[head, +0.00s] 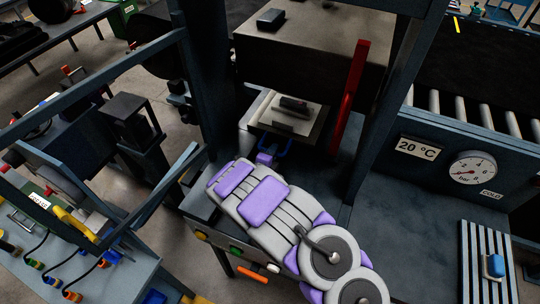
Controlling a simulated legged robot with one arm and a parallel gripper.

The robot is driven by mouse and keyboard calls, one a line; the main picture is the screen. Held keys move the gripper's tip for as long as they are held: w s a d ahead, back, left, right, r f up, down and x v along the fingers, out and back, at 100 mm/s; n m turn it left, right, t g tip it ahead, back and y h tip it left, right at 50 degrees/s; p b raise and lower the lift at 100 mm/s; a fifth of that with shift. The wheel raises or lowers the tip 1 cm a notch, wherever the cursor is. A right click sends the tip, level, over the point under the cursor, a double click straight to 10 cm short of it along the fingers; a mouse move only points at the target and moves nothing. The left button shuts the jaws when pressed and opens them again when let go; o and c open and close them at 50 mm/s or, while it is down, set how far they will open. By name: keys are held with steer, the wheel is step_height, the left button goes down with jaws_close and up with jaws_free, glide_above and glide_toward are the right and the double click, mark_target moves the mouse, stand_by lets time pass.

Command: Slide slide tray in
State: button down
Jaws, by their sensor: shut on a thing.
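The slide tray (262,111) is a pale, flat tray under the big grey-brown press block. It sticks out toward me, with a dark block lying on a plate on it. A blue handle (285,150) is at its front edge. My gripper (268,158), with purple parts, is at the left part of this handle and shut on it. My grey and purple arm reaches up from the lower right and hides part of the bench below the handle. The fingertips are small and partly hidden.
A red upright bar (349,97) stands just right of the tray. The press block (305,55) hangs above it. Dark frame posts stand on both sides.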

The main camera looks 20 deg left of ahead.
steer(key=c, duration=1.2)
jaws_free()
steer(key=shift+d+f, duration=0.15)
steer(key=shift+d, duration=0.1)
steer(key=shift+o, duration=0.2)
steer(key=shift+s+a, duration=0.2)
steer(key=shift+s, duration=0.3)
steer(key=p+v, duration=0.1)
steer(key=v, duration=1.4)
steer(key=shift+s+r, duration=0.15)
steer(key=shift+r, duration=0.05)
steer(key=shift+s+a, duration=0.1)
steer(key=shift+s, duration=0.3)
steer(key=shift+s, duration=0.1)
